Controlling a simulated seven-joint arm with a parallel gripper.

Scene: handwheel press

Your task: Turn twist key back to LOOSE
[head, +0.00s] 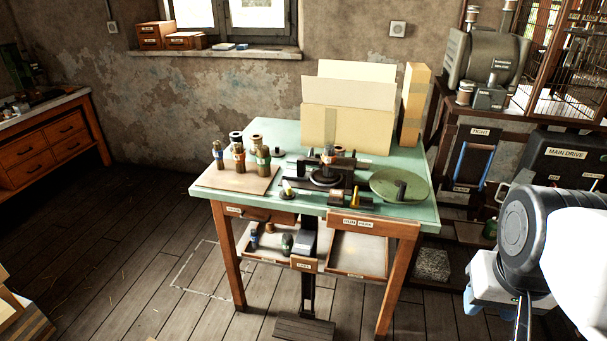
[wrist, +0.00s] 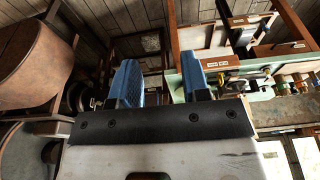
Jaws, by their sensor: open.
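The green-topped bench (head: 257,135) stands in the middle of the head view. On it is a dark press-like mechanism with a round base (head: 327,178). I cannot tell which part is the twist key, and no LOOSE mark is readable. My gripper (wrist: 158,83) is open and empty, with its blue fingers spread in the wrist view. In the head view my arm is at the lower right, apart from the bench.
Open drawers (head: 357,253) jut below the front edge. MAIN DRIVE equipment (head: 566,155) stands right.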

